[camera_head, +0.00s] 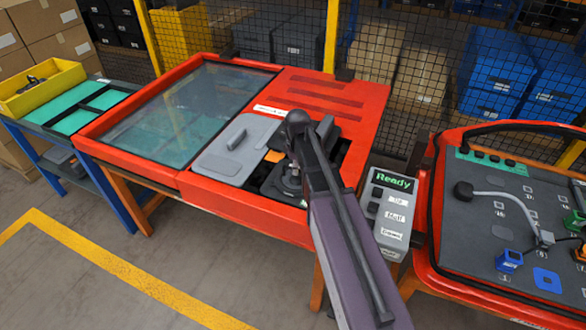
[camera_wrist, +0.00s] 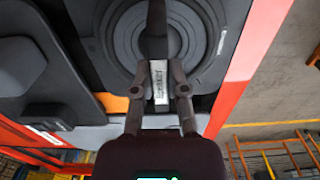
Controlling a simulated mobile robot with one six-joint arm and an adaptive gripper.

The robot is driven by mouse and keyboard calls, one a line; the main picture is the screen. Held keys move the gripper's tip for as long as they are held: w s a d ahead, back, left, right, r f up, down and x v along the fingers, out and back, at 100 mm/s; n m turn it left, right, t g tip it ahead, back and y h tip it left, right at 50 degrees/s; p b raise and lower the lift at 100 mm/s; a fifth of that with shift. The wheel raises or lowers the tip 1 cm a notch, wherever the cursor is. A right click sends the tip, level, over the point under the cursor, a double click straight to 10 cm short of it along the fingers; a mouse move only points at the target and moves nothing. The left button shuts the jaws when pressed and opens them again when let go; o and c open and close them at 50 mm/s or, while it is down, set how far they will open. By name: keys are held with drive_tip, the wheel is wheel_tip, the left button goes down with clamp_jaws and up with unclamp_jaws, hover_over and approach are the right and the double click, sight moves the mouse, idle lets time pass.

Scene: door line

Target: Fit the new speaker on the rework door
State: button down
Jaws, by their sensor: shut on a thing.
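The red door (camera_head: 225,205) lies flat on an orange-legged stand, with a dark window in its left part. A round black speaker (camera_wrist: 118,45) with concentric rings shows large in the wrist view, over the dark opening at the door's right part. My gripper (camera_wrist: 159,72) is shut on the narrow upright piece with a white label at the speaker's middle. In the head view, my arm hides most of the speaker and the fingers. I cannot tell whether the speaker is fully seated.
A grey panel with a handle (camera_head: 237,148) lies left of the opening. A "Ready" button box (camera_head: 391,205) stands right of the door. Another red-framed door (camera_head: 480,262) with cables and blue parts is further right. A yellow bin (camera_head: 42,92) stands on the left table. Floor shows in front.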

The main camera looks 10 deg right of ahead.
drive_tip(key=shift+s, duration=0.1)
drive_tip(key=c, duration=0.6)
unclamp_jaws()
drive_tip(key=shift+f, duration=0.1)
